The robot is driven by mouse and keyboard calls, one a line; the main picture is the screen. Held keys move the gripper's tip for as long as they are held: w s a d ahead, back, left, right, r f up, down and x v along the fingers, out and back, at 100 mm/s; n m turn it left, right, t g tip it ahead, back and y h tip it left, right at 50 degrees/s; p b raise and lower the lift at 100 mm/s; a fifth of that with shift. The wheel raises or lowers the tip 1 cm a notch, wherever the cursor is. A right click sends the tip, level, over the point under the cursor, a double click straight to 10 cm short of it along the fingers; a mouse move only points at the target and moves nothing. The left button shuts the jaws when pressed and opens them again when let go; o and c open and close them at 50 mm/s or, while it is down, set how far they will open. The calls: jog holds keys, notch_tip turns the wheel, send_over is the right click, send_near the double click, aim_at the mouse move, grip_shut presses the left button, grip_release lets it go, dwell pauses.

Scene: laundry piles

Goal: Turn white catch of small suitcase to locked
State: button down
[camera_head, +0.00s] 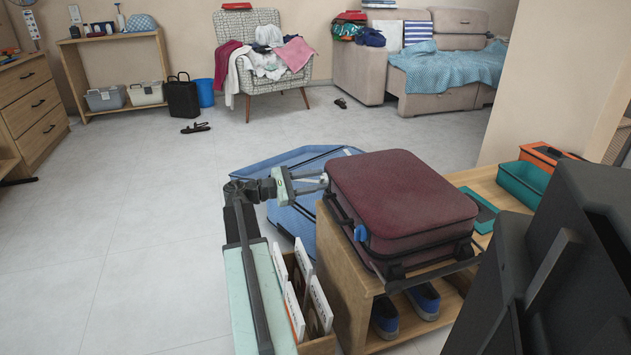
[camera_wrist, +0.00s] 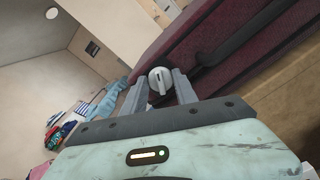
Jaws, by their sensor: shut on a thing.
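The small maroon suitcase (camera_head: 400,200) lies flat on a wooden bench; its side fills the right of the wrist view (camera_wrist: 225,50). The white catch (camera_wrist: 160,81) is a small round knob with a dark slot, on the suitcase's side. In the wrist view the slot runs nearly upright. My gripper (camera_head: 324,182) reaches the suitcase's left side from the left. Its two grey fingers (camera_wrist: 158,88) are shut on the catch, one on each side. In the head view the catch is hidden by the fingers.
Blue and white shoes (camera_head: 423,299) stand under the bench (camera_head: 346,290). A box of upright white cards (camera_head: 318,343) stands at its left. A large blue object (camera_head: 285,160) lies behind my gripper. Teal and orange boxes (camera_head: 522,180) stand at the right.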

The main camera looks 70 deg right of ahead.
jog(key=m, duration=0.6)
jog(key=shift+a+f+m, duration=0.1)
jog(key=shift+m, duration=0.2)
jog(key=m, duration=0.4)
jog(key=shift+s+f+m, duration=0.1)
jog(key=shift+m, duration=0.6)
jog(key=c, duration=1)
grip_release()
jog(key=v, duration=0.7)
jog(key=shift+w+a, duration=0.25)
jog(key=shift+w, duration=0.1)
